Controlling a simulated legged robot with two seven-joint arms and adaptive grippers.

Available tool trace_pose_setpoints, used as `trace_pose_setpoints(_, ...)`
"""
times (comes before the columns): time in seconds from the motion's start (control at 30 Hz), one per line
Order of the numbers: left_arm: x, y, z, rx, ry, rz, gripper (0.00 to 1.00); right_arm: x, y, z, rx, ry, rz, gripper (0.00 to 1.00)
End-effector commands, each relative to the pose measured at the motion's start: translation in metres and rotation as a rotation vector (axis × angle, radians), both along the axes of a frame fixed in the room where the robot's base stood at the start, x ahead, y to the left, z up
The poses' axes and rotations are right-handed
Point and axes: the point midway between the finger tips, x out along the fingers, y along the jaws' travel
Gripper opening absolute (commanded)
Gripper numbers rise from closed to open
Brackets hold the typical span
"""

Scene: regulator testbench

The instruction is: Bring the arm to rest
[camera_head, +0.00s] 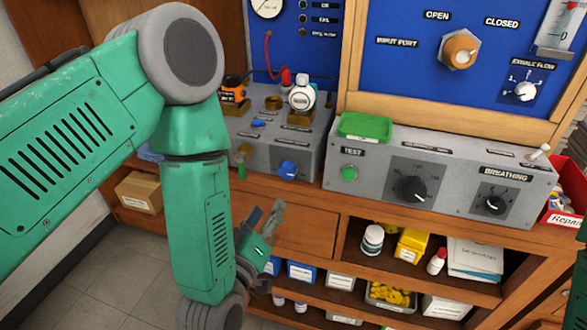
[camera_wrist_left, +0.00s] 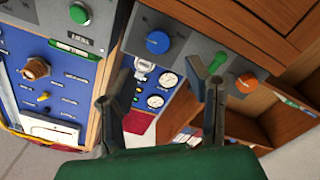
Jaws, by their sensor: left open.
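My left arm (camera_head: 190,230) is green and grey. It comes in from the left of the head view, bends at a large grey joint and hangs down in front of the bench. My left gripper (camera_head: 264,214) is small and partly hidden behind the forearm, in front of the wooden drawer front below the panel. In the left wrist view the left gripper (camera_wrist_left: 158,92) has its two dark fingers spread wide, with nothing between them. My right gripper does not show.
The sloped grey test panel (camera_head: 440,165) carries black knobs and a green tray (camera_head: 365,127). A blue knob (camera_head: 287,169) sits on the left panel. Shelves below hold bottles and boxes, including a white bottle (camera_head: 372,240). A cardboard box (camera_head: 140,192) stands at left; floor (camera_head: 95,270) there is clear.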

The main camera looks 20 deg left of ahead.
Motion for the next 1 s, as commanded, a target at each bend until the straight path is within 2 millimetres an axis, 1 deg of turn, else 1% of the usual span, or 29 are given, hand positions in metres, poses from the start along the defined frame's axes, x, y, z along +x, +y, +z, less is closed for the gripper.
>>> trace_pose_setpoints(0.1, 0.0, 0.0, -0.003, 0.005, 0.013, -0.002, 0.44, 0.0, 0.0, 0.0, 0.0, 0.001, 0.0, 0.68)
trace_pose_setpoints(0.17, -0.002, 0.002, -0.012, 0.026, 0.05, -0.01, 0.44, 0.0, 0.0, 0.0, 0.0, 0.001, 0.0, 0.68)
trace_pose_setpoints(0.27, -0.012, 0.009, -0.045, 0.099, 0.196, -0.044, 0.44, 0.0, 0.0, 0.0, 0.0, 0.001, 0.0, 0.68)
trace_pose_setpoints(0.33, -0.027, 0.018, -0.08, 0.176, 0.355, -0.084, 0.44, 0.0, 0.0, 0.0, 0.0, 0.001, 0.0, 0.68)
trace_pose_setpoints(0.37, -0.037, 0.023, -0.096, 0.213, 0.434, -0.107, 0.44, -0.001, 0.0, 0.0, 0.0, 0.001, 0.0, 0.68)
trace_pose_setpoints(0.4, -0.053, 0.031, -0.117, 0.265, 0.542, -0.138, 0.44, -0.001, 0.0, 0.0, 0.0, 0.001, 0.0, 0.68)
trace_pose_setpoints(0.47, -0.08, 0.043, -0.146, 0.339, 0.704, -0.193, 0.44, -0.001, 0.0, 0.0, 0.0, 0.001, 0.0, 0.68)
trace_pose_setpoints(0.5, -0.101, 0.052, -0.162, 0.385, 0.81, -0.229, 0.44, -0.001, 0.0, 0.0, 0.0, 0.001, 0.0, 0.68)
trace_pose_setpoints(0.57, -0.133, 0.065, -0.182, 0.442, 0.96, -0.287, 0.44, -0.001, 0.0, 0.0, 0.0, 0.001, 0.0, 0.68)
trace_pose_setpoints(0.6, -0.154, 0.074, -0.191, 0.475, 1.051, -0.324, 0.44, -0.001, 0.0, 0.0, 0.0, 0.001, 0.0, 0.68)
trace_pose_setpoints(0.7, -0.198, 0.092, -0.205, 0.534, 1.237, -0.405, 0.44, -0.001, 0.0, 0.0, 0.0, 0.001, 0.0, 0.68)
trace_pose_setpoints(0.8, -0.229, 0.104, -0.209, 0.567, 1.359, -0.464, 0.44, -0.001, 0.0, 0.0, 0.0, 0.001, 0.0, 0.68)
trace_pose_setpoints(0.9, -0.245, 0.109, -0.21, 0.579, 1.418, -0.493, 0.44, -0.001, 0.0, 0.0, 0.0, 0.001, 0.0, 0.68)
trace_pose_setpoints(1.0, -0.248, 0.11, -0.21, 0.582, 1.433, -0.502, 0.44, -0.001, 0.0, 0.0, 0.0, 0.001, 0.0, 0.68)
